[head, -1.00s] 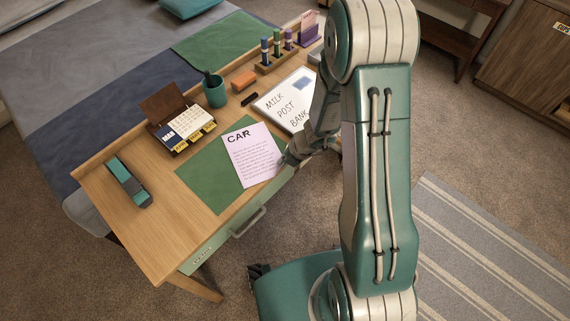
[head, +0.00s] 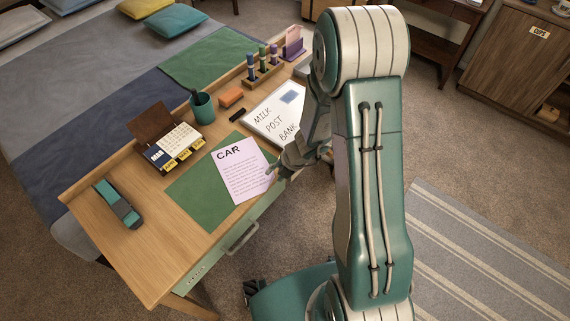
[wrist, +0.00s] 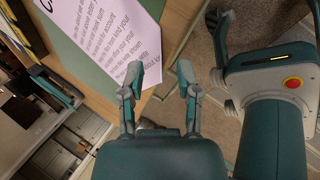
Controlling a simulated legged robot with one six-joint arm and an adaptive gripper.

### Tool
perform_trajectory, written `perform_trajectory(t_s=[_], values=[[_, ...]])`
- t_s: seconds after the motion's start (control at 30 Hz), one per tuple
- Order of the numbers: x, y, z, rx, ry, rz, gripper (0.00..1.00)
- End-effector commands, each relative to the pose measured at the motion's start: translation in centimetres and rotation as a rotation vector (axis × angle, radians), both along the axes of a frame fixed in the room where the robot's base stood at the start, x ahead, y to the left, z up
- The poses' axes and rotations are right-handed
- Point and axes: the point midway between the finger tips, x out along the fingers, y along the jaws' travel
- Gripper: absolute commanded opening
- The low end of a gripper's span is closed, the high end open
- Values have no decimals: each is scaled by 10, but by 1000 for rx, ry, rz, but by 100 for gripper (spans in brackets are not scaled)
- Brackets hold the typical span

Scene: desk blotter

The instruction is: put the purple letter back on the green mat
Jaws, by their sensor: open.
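The purple letter (head: 242,172), a pale lilac sheet headed "CAR", lies on the right part of the green mat (head: 196,196) on the desk. It looks flat, with its lower right corner near the mat's front edge. My gripper (head: 275,171) is at the letter's right side, by the desk's front edge. In the wrist view my gripper (wrist: 161,75) is open, with nothing between its fingers. The letter (wrist: 110,32) is beyond the left finger, which covers a bit of its edge. I cannot tell if they touch. The mat (wrist: 62,42) also shows there.
A whiteboard (head: 262,130) reading "MILK POST BANK" lies right of the mat. Behind are a calendar stand (head: 165,130), green cup (head: 203,107), orange block (head: 231,97), marker rack (head: 262,72) and purple holder (head: 293,48). A stapler-like teal object (head: 118,204) lies left.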

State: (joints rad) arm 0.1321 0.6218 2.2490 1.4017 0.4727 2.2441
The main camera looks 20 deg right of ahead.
Motion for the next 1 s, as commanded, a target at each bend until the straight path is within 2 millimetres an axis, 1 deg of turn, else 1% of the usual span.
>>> perform_trajectory(t_s=[0.03,0.4,0.53,0.73,0.77,0.87,0.97,1.0], values=[[-1,-4,9,-1,-5,0,43],[-16,-32,67,-2,-5,-1,43],[-20,-40,83,0,-4,-1,43],[-24,-44,95,-6,-10,20,43],[-24,-43,98,-13,-23,43,43],[-27,-39,117,-65,-110,214,43],[-35,-31,145,-155,-249,501,43],[-39,-28,156,-196,-306,624,43]])
